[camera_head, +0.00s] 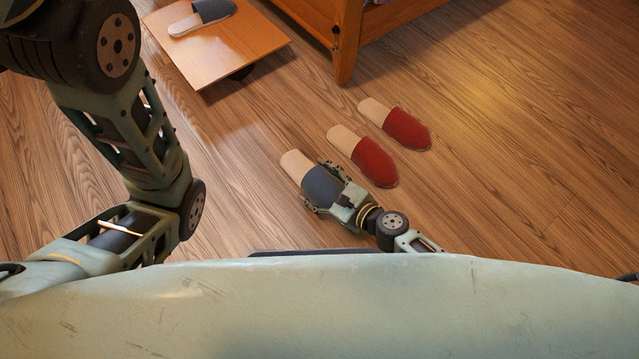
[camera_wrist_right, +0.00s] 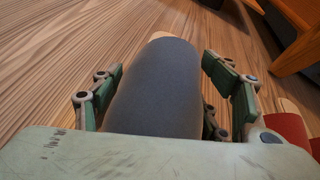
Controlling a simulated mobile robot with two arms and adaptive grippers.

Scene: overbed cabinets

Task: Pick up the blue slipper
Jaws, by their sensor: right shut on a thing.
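A blue slipper (camera_head: 321,186) with a beige insole lies in front of me, left of two red slippers in the head view. My right gripper (camera_head: 324,187) is shut on this slipper, with fingers along both of its sides. In the right wrist view the dark blue upper (camera_wrist_right: 158,90) fills the middle between the green finger pads of the gripper (camera_wrist_right: 160,88). I cannot tell whether the slipper is clear of the floor. A second blue slipper (camera_head: 213,11) lies on a low wooden board at the upper left. My left arm shows at the left, but its gripper is out of view.
Two red slippers (camera_head: 374,162) and (camera_head: 407,128) lie on the wood floor right of the held slipper. The low wooden board (camera_head: 225,55) is at the upper left. A wooden bed leg (camera_head: 345,50) stands at the top. Floor at the right is clear.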

